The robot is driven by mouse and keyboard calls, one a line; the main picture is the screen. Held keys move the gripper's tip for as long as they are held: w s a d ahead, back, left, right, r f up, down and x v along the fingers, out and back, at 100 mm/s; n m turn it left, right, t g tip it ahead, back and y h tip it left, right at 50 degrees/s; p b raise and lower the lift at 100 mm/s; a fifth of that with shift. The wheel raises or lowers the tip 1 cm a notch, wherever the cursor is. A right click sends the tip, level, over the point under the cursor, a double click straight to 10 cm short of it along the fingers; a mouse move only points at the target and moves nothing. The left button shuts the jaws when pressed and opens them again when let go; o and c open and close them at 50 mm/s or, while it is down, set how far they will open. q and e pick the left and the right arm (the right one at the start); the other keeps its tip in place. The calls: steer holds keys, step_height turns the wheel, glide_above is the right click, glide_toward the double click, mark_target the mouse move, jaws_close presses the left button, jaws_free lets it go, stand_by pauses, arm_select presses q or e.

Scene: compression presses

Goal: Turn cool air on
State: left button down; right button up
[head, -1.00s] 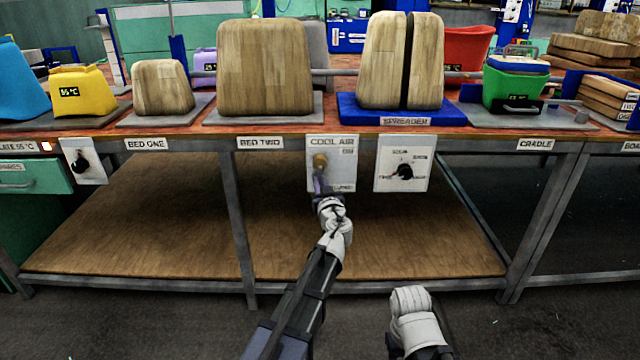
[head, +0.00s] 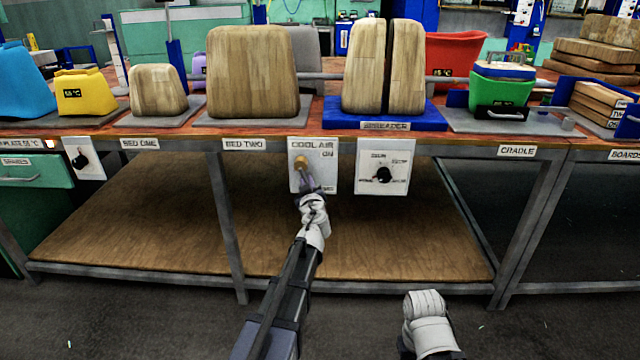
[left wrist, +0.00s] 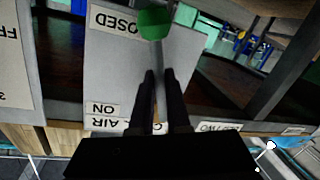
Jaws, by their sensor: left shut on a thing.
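The cool air panel (head: 322,158) is a pale plate on the front edge of the bench, labelled COOL AIR, with ON near its top. A brass-coloured valve hub (head: 300,163) sits on its left part. My left gripper (head: 307,184) is just below the hub, in front of the panel. In the left wrist view, the panel (left wrist: 112,75) appears upside down with CLOSED and ON labels. There my left fingers (left wrist: 160,75) are shut on the grey valve handle (left wrist: 159,55), with a green ball (left wrist: 155,24) past their tips. My right arm's white end is low in the head view; its fingers are hidden.
A dial panel (head: 384,167) is close to the right of the cool air panel. A blue spreader base (head: 380,117) with wooden blocks stands above on the bench. A low wooden shelf (head: 130,235) and metal legs lie under the bench.

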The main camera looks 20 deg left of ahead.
arm_select(q)
steer(key=shift+w+d+r+n+h+p, duration=0.1)
steer(key=shift+d+r+n+h+p, duration=0.35)
steer(key=shift+n, duration=0.35)
steer(key=n+p, duration=0.1)
steer(key=n, duration=0.1)
steer(key=d+r+n+h+p, duration=0.1)
steer(key=n, duration=0.1)
steer(key=shift+w+d+r+p, duration=0.15)
steer(key=shift+w+r+p, duration=0.05)
steer(key=shift+p, duration=0.15)
steer(key=n+p, duration=0.1)
steer(key=r+n+p, duration=0.1)
steer(key=shift+w+d+r+n+h, duration=0.1)
steer(key=shift+d+r+n+h, duration=0.05)
steer(key=shift+d+n+h, duration=0.25)
steer(key=shift+r+n+h+p, duration=0.2)
steer(key=shift+r+n+p, duration=0.15)
steer(key=shift+n, duration=0.4)
steer(key=shift+r+n+h+p, duration=0.15)
steer(key=shift+r+n+p, duration=0.2)
steer(key=shift+n, duration=0.4)
steer(key=c, duration=0.9)
jaws_free()
